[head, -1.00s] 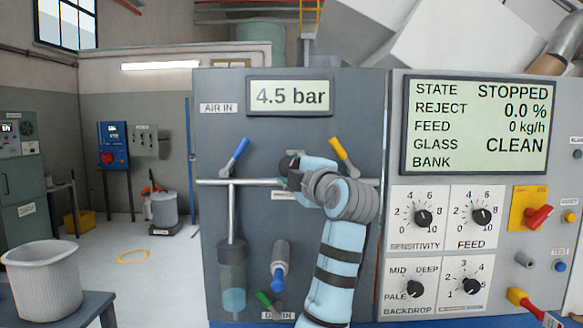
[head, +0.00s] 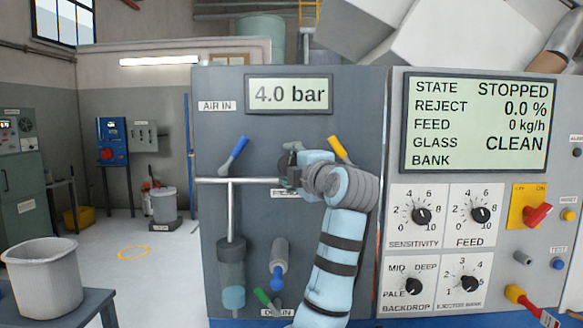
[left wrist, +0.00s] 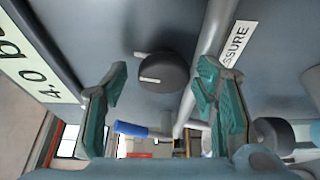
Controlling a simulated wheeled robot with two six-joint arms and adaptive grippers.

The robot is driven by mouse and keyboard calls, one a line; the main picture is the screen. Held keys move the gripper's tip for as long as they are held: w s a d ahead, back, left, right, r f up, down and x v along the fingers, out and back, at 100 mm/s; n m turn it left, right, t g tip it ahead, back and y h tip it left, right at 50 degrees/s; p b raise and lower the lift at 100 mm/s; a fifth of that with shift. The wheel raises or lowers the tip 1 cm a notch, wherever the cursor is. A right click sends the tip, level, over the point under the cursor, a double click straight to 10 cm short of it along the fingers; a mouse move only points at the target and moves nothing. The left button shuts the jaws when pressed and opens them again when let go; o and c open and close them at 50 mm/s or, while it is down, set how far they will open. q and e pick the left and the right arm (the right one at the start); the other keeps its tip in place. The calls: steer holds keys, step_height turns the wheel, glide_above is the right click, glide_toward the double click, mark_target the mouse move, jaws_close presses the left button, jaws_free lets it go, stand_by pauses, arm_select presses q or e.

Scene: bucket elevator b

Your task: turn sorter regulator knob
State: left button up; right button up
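The dark round regulator knob (left wrist: 163,75) with a pale pointer mark shows in the left wrist view, on the grey panel beside a pipe and a partly cut label ending in "SURE". My left gripper's green fingers (left wrist: 162,82) stand open, one on each side of the knob in the picture, with visible gaps to it. In the head view my left gripper (head: 290,172) is at the panel and hides the knob there. The pressure display (head: 289,94) above reads 4.0 bar. My right gripper is not in view.
A blue-handled lever (head: 234,154) and a yellow-handled lever (head: 340,150) flank the gripper. A filter bowl (head: 232,275) hangs at lower left. The sorter panel (head: 475,150) with several dials stands to the right. A grey bin (head: 42,280) is at far left.

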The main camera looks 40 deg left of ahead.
arm_select(q)
steer(key=v, duration=1.1)
steer(key=shift+s+d, duration=0.15)
steer(key=shift+d, duration=0.25)
steer(key=shift+a+f, duration=0.1)
steer(key=shift+f, duration=0.05)
